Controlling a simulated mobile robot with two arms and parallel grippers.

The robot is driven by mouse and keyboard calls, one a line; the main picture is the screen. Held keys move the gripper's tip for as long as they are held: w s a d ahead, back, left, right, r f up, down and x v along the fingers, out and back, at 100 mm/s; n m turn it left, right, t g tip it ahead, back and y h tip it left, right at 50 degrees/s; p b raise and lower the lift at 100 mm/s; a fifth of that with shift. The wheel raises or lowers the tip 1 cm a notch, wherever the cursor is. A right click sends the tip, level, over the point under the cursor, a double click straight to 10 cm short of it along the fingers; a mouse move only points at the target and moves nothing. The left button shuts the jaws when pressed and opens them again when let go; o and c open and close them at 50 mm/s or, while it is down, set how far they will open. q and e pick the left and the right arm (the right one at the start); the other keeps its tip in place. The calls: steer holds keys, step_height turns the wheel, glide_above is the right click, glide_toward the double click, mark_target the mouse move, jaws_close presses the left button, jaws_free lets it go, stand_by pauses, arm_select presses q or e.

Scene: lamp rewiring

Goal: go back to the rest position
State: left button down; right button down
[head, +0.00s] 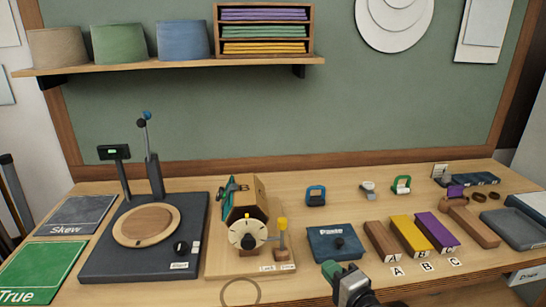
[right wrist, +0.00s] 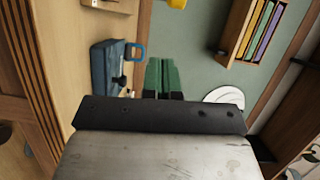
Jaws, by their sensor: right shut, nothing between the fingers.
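My right gripper (head: 333,271) comes in at the bottom middle of the head view, over the front edge of the workbench (head: 300,287). Its green fingers are shut with nothing between them. They also show closed together in the right wrist view (right wrist: 161,75). It is apart from the dark blue box (head: 335,246) behind it. My left gripper is not in the head view.
A dial device (head: 250,233) stands left of my right gripper, and a turntable base (head: 104,255) lies farther left. Brown, yellow (head: 409,235) and purple (head: 436,229) blocks lie to the right. A ring (head: 240,292) lies near the front edge. A grey tray (head: 512,230) is at far right.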

steer(key=s+a+f+n+g+h, duration=0.1)
steer(key=s+f+n+g, duration=0.25)
steer(key=s, duration=0.35)
steer(key=s+a+f+n+g, duration=0.1)
steer(key=s+f+n+g, duration=0.25)
steer(key=s+n, duration=0.2)
steer(key=s+d+f+n+g+h, duration=0.1)
steer(key=s+d+n+g+h, duration=0.15)
steer(key=s, duration=0.65)
steer(key=s+d+f+n+g+h, duration=0.2)
steer(key=s+n+g+h, duration=0.1)
steer(key=s, duration=0.6)
step_height(320, 180, down, 28)
steer(key=s+g, duration=0.1)
steer(key=s, duration=0.1)
steer(key=s+d+f+g, duration=0.1)
steer(key=s+d+f, duration=0.2)
steer(key=s+f, duration=1)
steer(key=shift+s+d+f+n, duration=0.15)
steer(key=shift+s+f+n, duration=0.2)
steer(key=shift+s, duration=0.85)
steer(key=shift+g, duration=0.25)
